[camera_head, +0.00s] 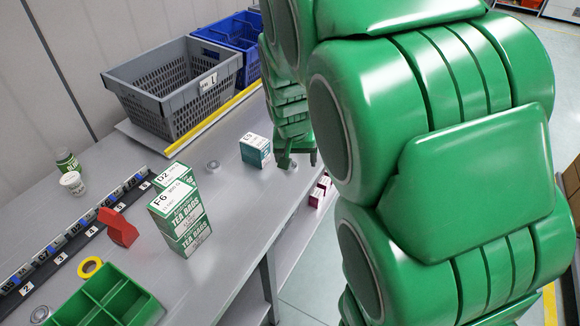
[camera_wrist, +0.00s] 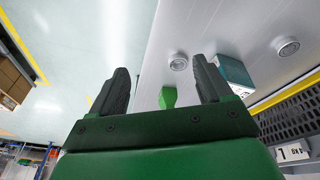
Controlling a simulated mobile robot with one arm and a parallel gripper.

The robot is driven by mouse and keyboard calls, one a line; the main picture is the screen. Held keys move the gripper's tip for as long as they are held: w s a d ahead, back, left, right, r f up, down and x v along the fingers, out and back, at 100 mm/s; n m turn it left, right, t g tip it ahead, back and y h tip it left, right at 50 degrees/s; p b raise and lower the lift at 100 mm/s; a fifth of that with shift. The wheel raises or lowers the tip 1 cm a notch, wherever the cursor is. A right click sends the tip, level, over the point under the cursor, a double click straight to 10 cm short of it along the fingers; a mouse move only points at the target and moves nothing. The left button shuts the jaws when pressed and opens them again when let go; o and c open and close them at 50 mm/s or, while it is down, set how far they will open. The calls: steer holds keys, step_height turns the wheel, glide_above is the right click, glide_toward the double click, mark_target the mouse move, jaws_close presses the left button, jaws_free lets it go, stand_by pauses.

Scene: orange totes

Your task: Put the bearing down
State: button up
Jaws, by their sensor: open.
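A small silver ring-shaped bearing (camera_head: 293,165) lies on the grey table near its right edge, just below my gripper (camera_head: 299,161). In the wrist view this bearing (camera_wrist: 178,61) shows between and beyond the fingertips of my gripper (camera_wrist: 161,65), apart from both fingers. My gripper is open and empty, pointing down over the table edge. A second, similar bearing (camera_head: 212,166) lies farther left on the table, and it also shows in the wrist view (camera_wrist: 287,46).
A white and teal box (camera_head: 255,151) stands between the bearings, close to my gripper. Tea bag boxes (camera_head: 180,215), a red object (camera_head: 118,228) and a green divided tray (camera_head: 105,300) stand left. Grey (camera_head: 172,85) and blue (camera_head: 232,35) totes stand behind a yellow strip.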

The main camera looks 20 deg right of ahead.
steer(key=shift+m+t, duration=0.5)
steer(key=shift+t, duration=0.3)
steer(key=shift+w+d+f, duration=0.1)
steer(key=shift+w+f, duration=1.25)
steer(key=shift+w, duration=0.45)
steer(key=shift+w+d+f, duration=0.1)
steer(key=shift+w+f, duration=1.25)
steer(key=shift+w, duration=0.4)
steer(key=shift+w+d+f, duration=0.1)
steer(key=shift+w+f, duration=1.25)
steer(key=shift+w, duration=0.45)
steer(key=f, duration=0.2)
steer(key=d+f, duration=0.1)
steer(key=f, duration=0.1)
steer(key=shift+w, duration=0.15)
steer(key=shift+w+d+f, duration=0.1)
steer(key=shift+w+f, duration=0.2)
steer(key=shift+f, duration=0.2)
steer(key=c, duration=1.3)
